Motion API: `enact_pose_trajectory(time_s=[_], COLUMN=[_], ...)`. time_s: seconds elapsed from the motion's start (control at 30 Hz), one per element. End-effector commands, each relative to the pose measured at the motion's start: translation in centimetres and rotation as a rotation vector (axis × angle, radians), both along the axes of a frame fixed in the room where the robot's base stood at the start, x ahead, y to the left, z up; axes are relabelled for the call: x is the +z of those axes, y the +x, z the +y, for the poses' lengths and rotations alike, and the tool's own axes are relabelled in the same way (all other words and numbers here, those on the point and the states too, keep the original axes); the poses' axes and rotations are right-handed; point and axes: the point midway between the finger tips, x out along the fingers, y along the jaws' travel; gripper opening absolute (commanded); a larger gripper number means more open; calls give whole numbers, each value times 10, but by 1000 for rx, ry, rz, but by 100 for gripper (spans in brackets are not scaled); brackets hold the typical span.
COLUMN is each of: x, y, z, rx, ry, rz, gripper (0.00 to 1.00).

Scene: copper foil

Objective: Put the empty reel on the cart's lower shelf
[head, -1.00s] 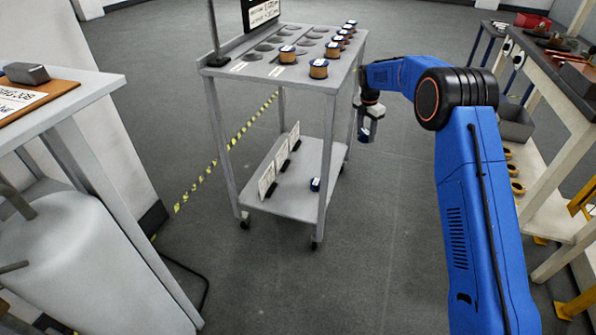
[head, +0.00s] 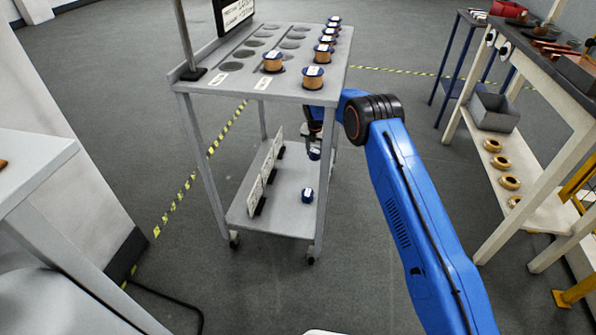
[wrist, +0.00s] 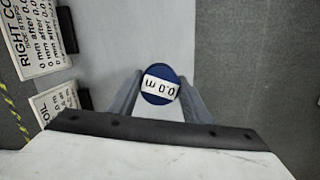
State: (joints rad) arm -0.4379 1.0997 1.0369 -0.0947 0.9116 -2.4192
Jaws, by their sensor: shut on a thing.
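My gripper (wrist: 160,98) is shut on a small reel with a blue top (wrist: 158,76) and a white label reading 0.0 m. In the head view the held reel (head: 315,153) hangs below the cart's top, partly behind my arm and a cart leg. The cart's lower shelf (head: 283,212) is a light grey plate. In the wrist view the held reel appears over this shelf (wrist: 115,25), towards its right edge. Another blue reel (head: 307,195) stands on the shelf. I cannot tell the exact height of the held reel above the shelf.
Upright signs (head: 266,172) line the shelf's left side. The cart's top (head: 252,82) lies above, with several copper reels (head: 313,77) and empty round recesses. A bench (head: 540,62) with a grey bin (head: 493,112) stands to the right.

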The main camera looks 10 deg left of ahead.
Motion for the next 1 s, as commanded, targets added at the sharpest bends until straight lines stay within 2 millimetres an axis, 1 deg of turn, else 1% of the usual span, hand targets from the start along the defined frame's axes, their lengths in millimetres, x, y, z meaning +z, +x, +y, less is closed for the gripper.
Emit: enact_pose_trajectory(time_s=[0.03, 0.2, 0.3, 0.47, 0.67, 0.73, 1.0], x=[-8, -37, -49, -61, -86, -89, -90], y=[0, -1, 0, -1, 0, 0, 0], z=[0, 0, 0, 0, 0, 0, 0], rx=[0, -1, -1, -1, -1, -1, -1], ry=[-1, -1, -1, 0, -1, 0, 0], rz=[1, 2, 1, 2, 1, 1, 0], gripper=[22, 22, 22, 22, 22, 22, 22])
